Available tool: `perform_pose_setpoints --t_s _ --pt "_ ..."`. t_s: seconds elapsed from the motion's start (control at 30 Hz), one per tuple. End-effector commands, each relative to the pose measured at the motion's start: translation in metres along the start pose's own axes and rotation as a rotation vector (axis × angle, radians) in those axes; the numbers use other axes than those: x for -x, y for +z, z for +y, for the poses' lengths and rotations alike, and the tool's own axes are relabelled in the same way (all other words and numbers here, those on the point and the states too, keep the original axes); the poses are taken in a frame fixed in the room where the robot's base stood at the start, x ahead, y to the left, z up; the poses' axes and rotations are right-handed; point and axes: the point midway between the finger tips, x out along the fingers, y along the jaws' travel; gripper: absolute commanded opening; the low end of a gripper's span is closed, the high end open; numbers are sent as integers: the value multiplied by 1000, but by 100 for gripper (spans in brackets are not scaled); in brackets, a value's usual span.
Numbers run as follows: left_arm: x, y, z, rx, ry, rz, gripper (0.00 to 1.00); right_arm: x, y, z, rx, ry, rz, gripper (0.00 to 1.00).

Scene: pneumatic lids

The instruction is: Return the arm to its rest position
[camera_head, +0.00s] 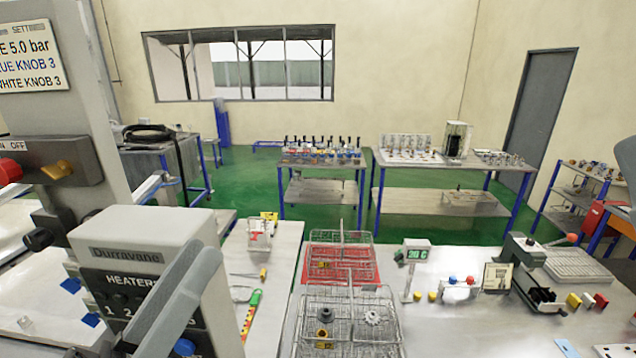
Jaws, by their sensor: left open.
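My left arm (182,300) comes up at the lower left, in front of a grey box labelled "Durravane" and "HEATER" (150,235). My left gripper (165,184) seems to be the pale metal parts showing just above the box. It is open, and nothing is seen between its jaws. The box and the arm hide much around it. My right gripper is not in view. A dark rounded part with blue at the right edge may belong to my right arm.
A post with a pressure sign (32,50) and a red knob stands close on the left. Wire baskets (345,335) stand on the bench. A red-floored basket (340,265) is behind them. A dark press (525,265) stands right.

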Motion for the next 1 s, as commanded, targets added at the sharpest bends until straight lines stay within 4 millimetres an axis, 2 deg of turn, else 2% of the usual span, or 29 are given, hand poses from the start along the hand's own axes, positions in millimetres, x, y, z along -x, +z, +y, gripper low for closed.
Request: perform_pose_setpoints --t_s 0.03,0.1,0.17,0.23,0.3,0.33,0.4,0.5,0.6,0.7,1.0 --pt "-13 -22 23 -92 27 55 55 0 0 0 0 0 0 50" --pt "-23 -53 46 -232 24 139 55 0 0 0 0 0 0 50" --pt "-27 -83 60 -367 -10 223 55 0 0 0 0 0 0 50" --pt "-22 -112 56 -532 -110 296 55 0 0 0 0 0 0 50" --pt "-12 -124 36 -700 -250 312 55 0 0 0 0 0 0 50" --pt "-18 -131 36 -757 -271 299 55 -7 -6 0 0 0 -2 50" --pt "-40 -159 52 -741 -262 300 55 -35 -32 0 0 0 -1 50" --pt "-58 -183 63 -739 -261 298 55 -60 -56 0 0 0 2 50" --pt "-74 -203 74 -738 -261 298 55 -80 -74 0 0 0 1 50" --pt "-84 -216 80 -737 -261 297 55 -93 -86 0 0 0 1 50" --pt "-84 -216 80 -736 -261 297 55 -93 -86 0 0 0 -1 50"
